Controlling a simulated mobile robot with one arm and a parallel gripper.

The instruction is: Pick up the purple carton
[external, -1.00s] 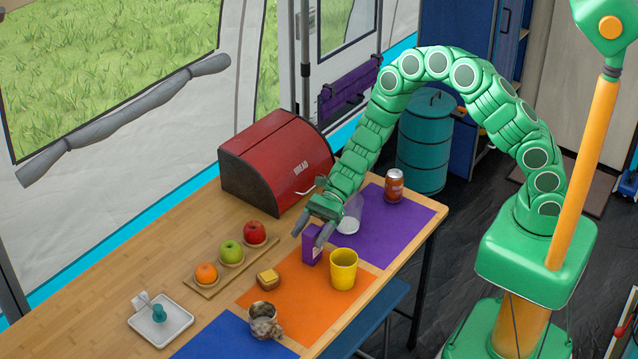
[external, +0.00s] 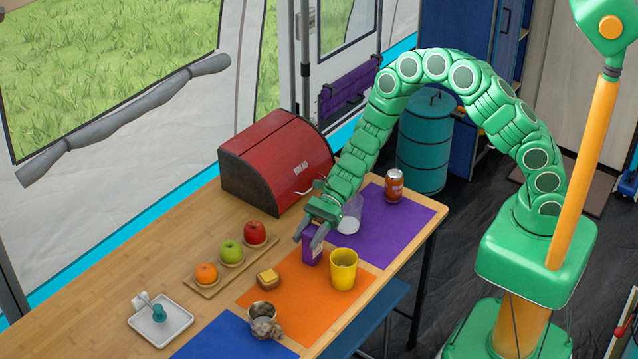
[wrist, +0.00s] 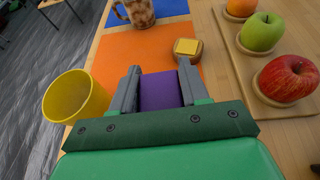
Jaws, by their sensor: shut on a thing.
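The purple carton (external: 312,248) stands upright on the table, by the edge between the purple and orange mats. My gripper (external: 309,238) reaches down over it with a finger on either side. In the wrist view the carton's purple top (wrist: 160,90) fills the gap between the two grey fingers of my gripper (wrist: 158,88), and the fingers are shut on it. The lower part of the carton is hidden by the gripper in the wrist view. I cannot tell any gap between the carton and the table.
A yellow cup (external: 343,270) stands close to the right of the carton, and a clear glass (external: 350,218) is just behind. A bread roll with a yellow top (external: 268,279), a fruit board (external: 206,290) and a red bread box (external: 275,160) are nearby.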

